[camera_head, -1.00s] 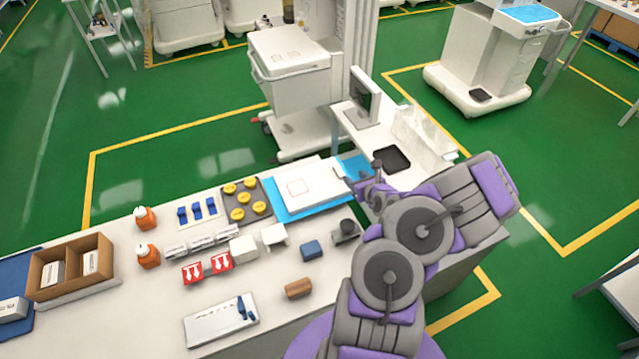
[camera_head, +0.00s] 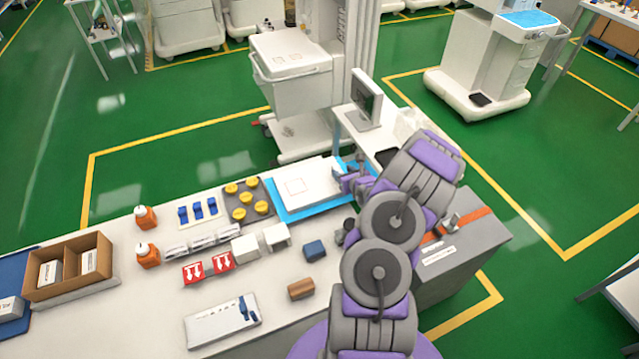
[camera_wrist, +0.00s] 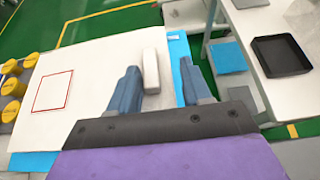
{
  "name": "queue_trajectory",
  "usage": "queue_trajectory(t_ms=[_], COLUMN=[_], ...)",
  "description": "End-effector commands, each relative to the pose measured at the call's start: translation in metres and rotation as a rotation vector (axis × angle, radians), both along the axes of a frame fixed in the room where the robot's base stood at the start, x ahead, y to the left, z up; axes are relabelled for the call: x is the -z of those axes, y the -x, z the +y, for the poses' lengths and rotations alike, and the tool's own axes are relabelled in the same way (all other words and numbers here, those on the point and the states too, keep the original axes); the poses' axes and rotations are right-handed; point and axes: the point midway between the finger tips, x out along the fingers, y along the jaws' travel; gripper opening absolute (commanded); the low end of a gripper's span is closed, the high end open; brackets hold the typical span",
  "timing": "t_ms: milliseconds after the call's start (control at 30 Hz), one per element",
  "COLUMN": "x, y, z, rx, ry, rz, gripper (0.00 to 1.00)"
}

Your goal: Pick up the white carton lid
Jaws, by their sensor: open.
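The white carton lid (camera_head: 318,187) is a flat white panel with a red square outline, lying on a light blue sheet. It also fills the left of the wrist view (camera_wrist: 95,60). A small white bar (camera_wrist: 151,70) stands at its right side, probably a grip on it. My gripper (camera_head: 352,178) is over the lid's right end in the head view. In the wrist view my gripper (camera_wrist: 158,80) is open, with one blue-grey finger on each side of the bar. Whether either finger touches the bar I cannot tell. The arm hides part of the table to the right.
A grey tray with several yellow-capped items (camera_head: 246,199) sits just left of the lid. A black tray (camera_wrist: 281,55) is on the white surface at the right, with a monitor (camera_head: 365,99) behind.

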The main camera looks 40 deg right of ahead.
Motion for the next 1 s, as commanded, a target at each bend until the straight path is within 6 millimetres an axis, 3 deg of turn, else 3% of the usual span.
queue_trajectory(t_ms=[167, 700, 1000], x=[0.0026, 0.0023, 0.0037], y=[0.0003, 0.0004, 0.0007], z=[-0.0030, -0.0026, -0.0049], rx=[0.001, 0.000, 0.001], ry=[-0.007, -0.005, -0.008], rz=[0.001, 0.002, 0.002], gripper=[0.49, 0.00, 0.00])
